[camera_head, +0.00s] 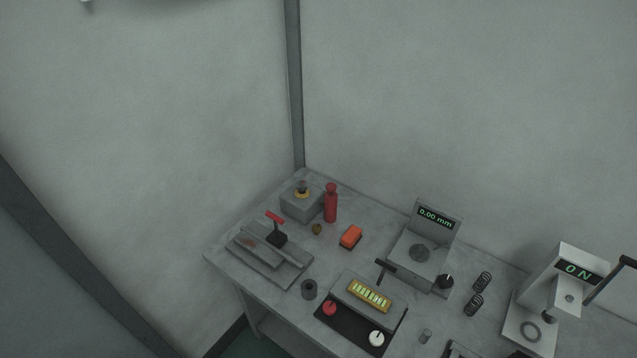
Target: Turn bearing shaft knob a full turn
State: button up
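A grey block (302,205) stands at the back left of the table. A dark knob (302,186) sticks up from a yellow ring on its top; this looks like the bearing shaft knob. The knob is small here, and no mark showing its turn angle can be made out. Another dark knob (445,281) sits at the front right corner of the gauge reading 0.00 mm. My gripper is not in view, and nothing touches either knob.
A red bottle (331,205) stands close right of the block. A red-handled slide fixture (270,255) lies in front of it. The gauge (408,262), a black panel with red and white knobs (351,327) and a force stand (568,285) are farther right.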

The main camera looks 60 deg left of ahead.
aim_at(301, 186)
jog(key=z, duration=0.15)
jog(key=k, duration=1.05)
jog(key=u, duration=1.65)
jog(key=i, duration=0.55)
